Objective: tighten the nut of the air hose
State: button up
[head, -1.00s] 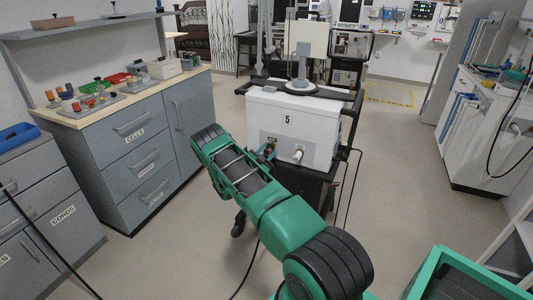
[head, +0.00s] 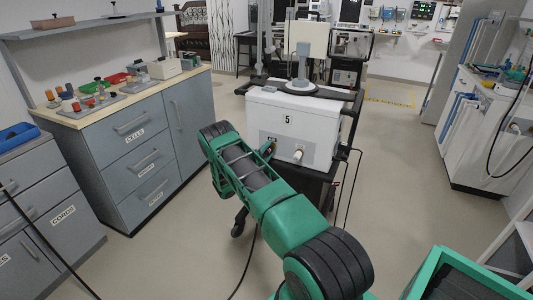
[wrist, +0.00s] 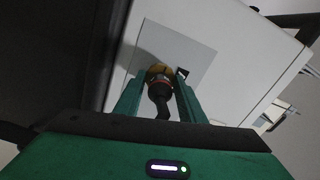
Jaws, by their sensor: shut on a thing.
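The white ventilator (head: 318,125) marked 5 stands on a dark cart, with a grey panel low on its front. In the wrist view, the air hose (wrist: 162,107) is black and ends in a dark nut (wrist: 158,88) with a reddish ring. The nut sits against a brass-yellow fitting (wrist: 158,70) on the ventilator's pale panel (wrist: 198,62). My gripper (wrist: 160,88) has one green finger on each side of the nut and is shut on it. In the head view my gripper (head: 268,150) is at the panel's left port, small and partly hidden by my arm.
A second, pale round port (head: 298,155) sticks out to the right on the same panel. Black hoses (head: 347,190) hang at the cart's right. A grey drawer cabinet (head: 140,150) stands left.

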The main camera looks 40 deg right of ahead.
jog(key=shift+a+f, duration=0.1)
jog(key=shift+f, duration=0.2)
jog(key=o, duration=1)
jog(key=shift+o, duration=0.2)
jog(key=shift+r, duration=0.1)
jog(key=v, duration=1)
jog(key=shift+a, duration=0.35)
